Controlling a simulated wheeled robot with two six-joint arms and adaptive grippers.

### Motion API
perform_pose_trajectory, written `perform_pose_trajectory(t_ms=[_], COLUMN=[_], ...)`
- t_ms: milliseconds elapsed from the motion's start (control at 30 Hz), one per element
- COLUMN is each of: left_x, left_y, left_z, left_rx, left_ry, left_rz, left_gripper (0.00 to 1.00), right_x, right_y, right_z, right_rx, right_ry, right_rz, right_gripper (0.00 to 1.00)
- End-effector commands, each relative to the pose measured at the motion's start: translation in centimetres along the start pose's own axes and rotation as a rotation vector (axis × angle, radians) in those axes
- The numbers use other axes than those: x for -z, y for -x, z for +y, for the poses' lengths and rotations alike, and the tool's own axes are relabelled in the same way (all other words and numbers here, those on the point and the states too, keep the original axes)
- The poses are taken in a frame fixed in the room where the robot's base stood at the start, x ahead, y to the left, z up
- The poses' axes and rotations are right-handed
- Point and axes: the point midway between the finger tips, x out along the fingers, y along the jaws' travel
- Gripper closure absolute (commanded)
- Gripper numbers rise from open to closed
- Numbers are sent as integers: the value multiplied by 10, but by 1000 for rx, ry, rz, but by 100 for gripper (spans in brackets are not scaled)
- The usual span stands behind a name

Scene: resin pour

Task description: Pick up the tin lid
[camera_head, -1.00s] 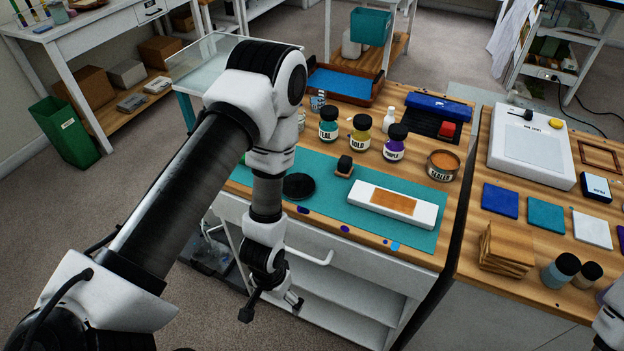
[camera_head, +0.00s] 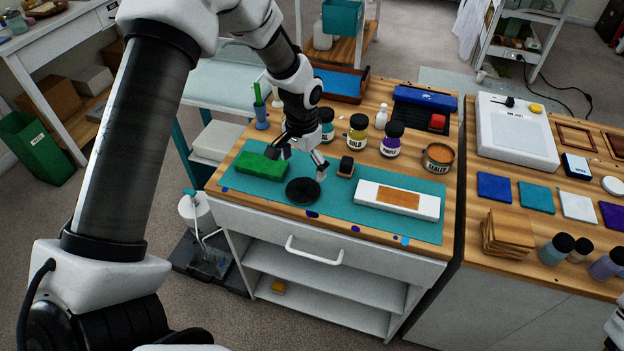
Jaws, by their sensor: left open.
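The tin lid (camera_head: 303,191) is a flat black disc lying on the teal mat (camera_head: 340,199) near the front edge of the worktop. My left gripper (camera_head: 297,163) is open and empty, pointing down just behind and above the lid. Its fingers are apart, and I see no contact with the lid. The open sealer tin (camera_head: 438,158), with orange-brown contents, stands at the right back of the same worktop.
A green block (camera_head: 260,166) lies left of the lid, close to the left finger. Teal, gold (camera_head: 357,132) and purple (camera_head: 391,139) jars stand behind.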

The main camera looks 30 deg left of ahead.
Motion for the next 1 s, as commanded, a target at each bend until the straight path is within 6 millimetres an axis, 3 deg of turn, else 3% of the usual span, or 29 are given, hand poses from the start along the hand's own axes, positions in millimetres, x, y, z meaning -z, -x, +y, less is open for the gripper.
perform_pose_trajectory(t_ms=[67, 533, 767, 867, 1000], left_x=[2, 0, 0, 0, 0], left_y=[3, -67, -72, -72, -72], left_z=[-3, -1, -1, -1, -1], left_rx=[3, 4, 4, 4, 4], left_ry=[-1, -1, -1, -1, -1], left_rz=[-2, -4, -1, -1, -1], left_gripper=[0, 0, 0, 32, 81], right_x=[0, 0, 0, -1, -1], right_y=[2, 26, 25, 25, 25], right_z=[0, 0, 0, 0, 0], right_rx=[0, 0, 0, 0, 0], right_ry=[0, 0, 0, 0, 0], right_rz=[-1, -1, -1, -1, -2], right_gripper=[36, 36, 36, 36, 36])
